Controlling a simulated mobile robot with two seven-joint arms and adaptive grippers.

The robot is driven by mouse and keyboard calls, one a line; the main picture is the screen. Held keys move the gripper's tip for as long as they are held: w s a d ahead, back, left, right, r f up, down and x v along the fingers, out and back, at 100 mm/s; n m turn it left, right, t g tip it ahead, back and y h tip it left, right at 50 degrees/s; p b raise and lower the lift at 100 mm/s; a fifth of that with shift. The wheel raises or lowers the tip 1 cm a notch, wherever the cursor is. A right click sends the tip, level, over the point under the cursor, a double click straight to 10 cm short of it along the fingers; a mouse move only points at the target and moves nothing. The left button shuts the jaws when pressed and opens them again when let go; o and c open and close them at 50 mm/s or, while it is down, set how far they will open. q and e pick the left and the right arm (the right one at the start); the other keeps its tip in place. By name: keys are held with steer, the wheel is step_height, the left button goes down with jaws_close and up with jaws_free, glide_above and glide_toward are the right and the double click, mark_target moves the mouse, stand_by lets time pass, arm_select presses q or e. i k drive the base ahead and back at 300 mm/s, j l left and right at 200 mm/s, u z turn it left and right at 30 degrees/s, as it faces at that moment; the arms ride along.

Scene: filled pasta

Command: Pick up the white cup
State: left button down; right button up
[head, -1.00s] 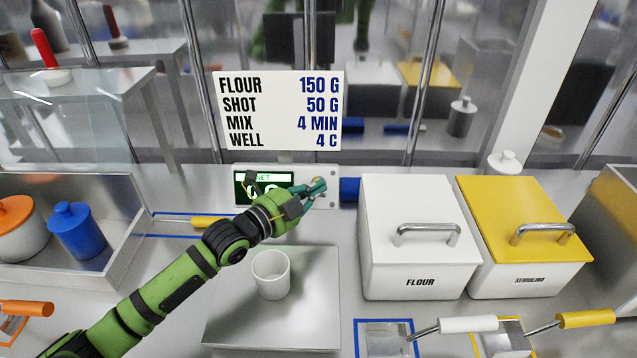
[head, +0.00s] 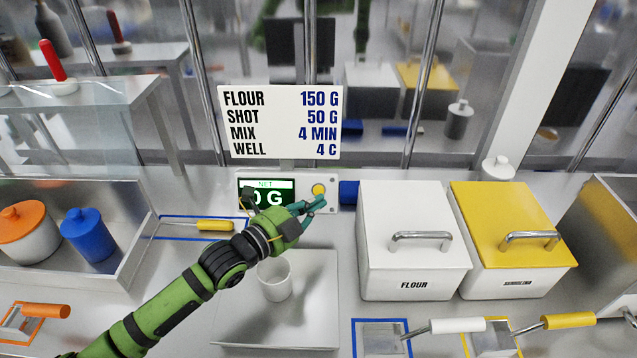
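The white cup (head: 275,281) stands upright on the square scale plate (head: 310,320), below my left gripper in the picture. My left gripper (head: 312,206) is above and beyond the cup, in front of the scale display (head: 266,192), which reads "0 G" in its visible part. Its teal fingers point right, just below a yellow round button (head: 319,190). I cannot tell whether they touch anything or how far apart they are. The forearm passes just in front of the cup's upper left edge. My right gripper is not in view.
A white flour box (head: 412,275) and a yellow-lidded semolina box (head: 515,270) stand to the right. Scoops lie in front of them. A tray (head: 135,250) with an orange-lidded pot (head: 28,235) and blue jar (head: 88,238) is left. A recipe sign (head: 280,122) stands behind.

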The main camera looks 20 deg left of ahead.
mark_target(273, 276)
steer(key=k+j, duration=0.5)
steer(key=k, duration=0.2)
steer(key=k+j, duration=0.5)
steer(key=k, duration=0.15)
